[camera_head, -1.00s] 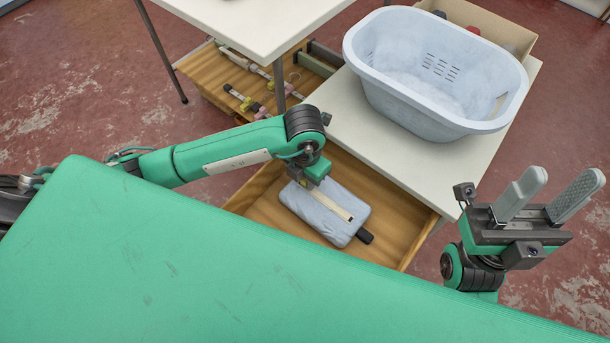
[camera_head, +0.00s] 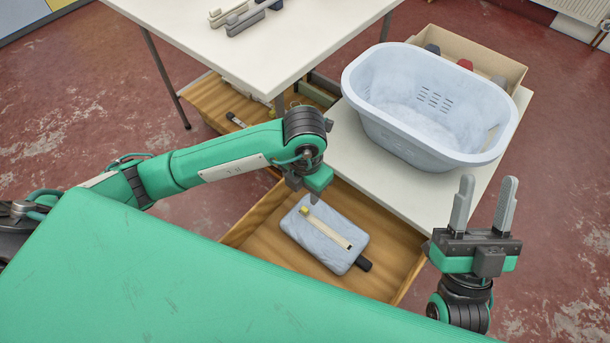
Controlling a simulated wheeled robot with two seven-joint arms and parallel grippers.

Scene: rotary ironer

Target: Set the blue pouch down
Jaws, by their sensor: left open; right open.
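The blue pouch (camera_head: 312,244), pale blue-grey and flat, lies in the open wooden drawer (camera_head: 262,240). A cream strip with a yellow end (camera_head: 328,229) lies across its top, and a black tab shows at its lower right corner. My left gripper (camera_head: 313,198) points down just above the pouch's upper edge. It is open and appears apart from the pouch; its fingers are mostly hidden by its own body. My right gripper (camera_head: 483,206) points up, open and empty, to the right of the drawer.
A pale blue basket (camera_head: 365,108) stands on the white top (camera_head: 358,155) above the drawer, with a cardboard box (camera_head: 497,65) behind it. A white table (camera_head: 270,50) holds several grey items. Another drawer (camera_head: 205,100) lies below it. A green surface (camera_head: 150,275) fills the foreground.

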